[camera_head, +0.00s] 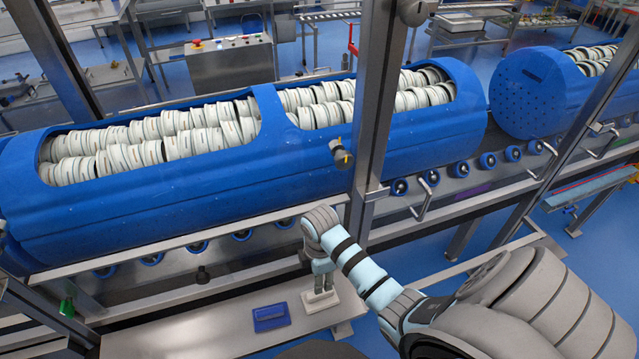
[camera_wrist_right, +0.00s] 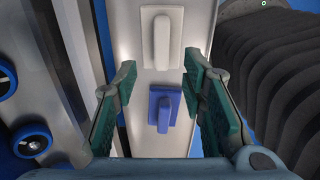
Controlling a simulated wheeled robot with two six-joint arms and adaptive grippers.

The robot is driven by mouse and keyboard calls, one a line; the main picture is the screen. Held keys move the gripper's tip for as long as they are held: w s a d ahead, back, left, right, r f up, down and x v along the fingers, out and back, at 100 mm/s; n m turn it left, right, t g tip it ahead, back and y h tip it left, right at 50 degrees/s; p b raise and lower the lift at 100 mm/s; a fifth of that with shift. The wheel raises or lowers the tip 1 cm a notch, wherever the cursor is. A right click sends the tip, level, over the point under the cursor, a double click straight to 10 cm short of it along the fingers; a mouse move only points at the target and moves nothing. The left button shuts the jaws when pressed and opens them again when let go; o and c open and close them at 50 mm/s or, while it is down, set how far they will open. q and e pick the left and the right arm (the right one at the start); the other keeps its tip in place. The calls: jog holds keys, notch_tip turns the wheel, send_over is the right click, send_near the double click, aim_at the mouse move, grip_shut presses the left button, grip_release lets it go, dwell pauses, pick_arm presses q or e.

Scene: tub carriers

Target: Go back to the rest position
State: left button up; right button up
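My right gripper (camera_head: 321,284) points down over a narrow grey shelf, in front of the white handled block (camera_head: 322,300) in the head view. In the right wrist view the right gripper (camera_wrist_right: 161,88) is open, its two green-padded fingers wide apart with nothing between them. The blue handled block (camera_head: 270,317) lies on the shelf left of the white one. In the right wrist view the blue block (camera_wrist_right: 163,108) shows between the fingers, farther down on the shelf, and the white block (camera_wrist_right: 162,38) lies above it. My left gripper is not in view.
A long blue tub carrier (camera_head: 200,205) full of white tubs lies on rollers behind the shelf (camera_head: 210,335). A steel post (camera_head: 372,110) stands close behind my right arm. A second blue carrier (camera_head: 530,90) is at the right. Blue floor shows at the right.

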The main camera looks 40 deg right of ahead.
notch_tip(320, 180, up, 3)
jog(key=shift+r, duration=0.1)
dwell(0.4)
